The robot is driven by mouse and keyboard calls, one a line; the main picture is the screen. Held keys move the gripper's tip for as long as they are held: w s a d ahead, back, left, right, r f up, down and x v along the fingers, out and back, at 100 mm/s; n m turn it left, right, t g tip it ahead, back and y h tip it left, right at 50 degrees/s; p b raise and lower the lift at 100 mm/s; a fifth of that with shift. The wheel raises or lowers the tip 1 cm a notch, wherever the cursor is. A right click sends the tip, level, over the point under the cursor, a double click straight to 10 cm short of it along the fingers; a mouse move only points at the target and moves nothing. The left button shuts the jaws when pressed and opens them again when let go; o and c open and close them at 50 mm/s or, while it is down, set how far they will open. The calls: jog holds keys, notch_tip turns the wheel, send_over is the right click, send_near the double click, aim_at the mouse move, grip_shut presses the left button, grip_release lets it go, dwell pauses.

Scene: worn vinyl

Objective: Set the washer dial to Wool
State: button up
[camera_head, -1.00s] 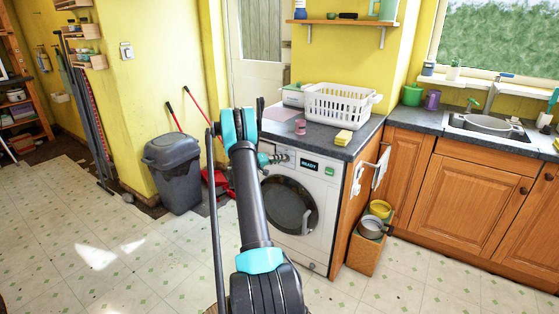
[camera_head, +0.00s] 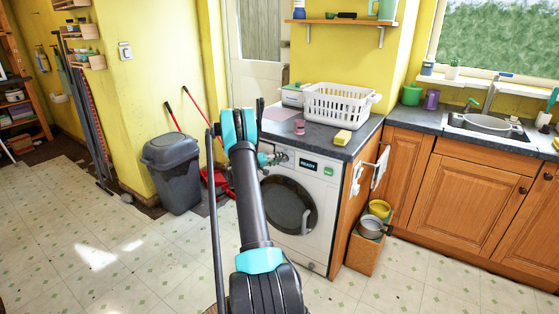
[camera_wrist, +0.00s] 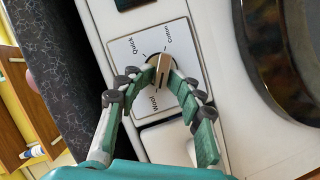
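The washer (camera_head: 303,220) stands under the dark worktop, with its round door shut and a small display reading READY. In the wrist view, its tan dial (camera_wrist: 161,73) sits on a pale square plate (camera_wrist: 184,28) printed Quick, Cotton and Wool. My gripper (camera_wrist: 162,66) has its two green, jointed fingers on either side of the dial's bar, with their tips against it. The dial's pointing end is partly covered by the fingertips, so I cannot tell its exact setting. In the head view, my gripper (camera_head: 275,159) is at the washer's upper left front, largely behind my arm.
A grey bin (camera_head: 172,172) stands left of the washer. A wooden box (camera_head: 364,254) with pots stands to the right. The tiled floor at left is clear.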

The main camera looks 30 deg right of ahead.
jog(key=shift+a, duration=0.1)
jog(key=a+r, duration=0.2)
jog(key=a, duration=0.9)
jog(key=shift+s+a, duration=0.3)
jog(key=shift+a, duration=0.05)
jog(key=shift+r, duration=0.15)
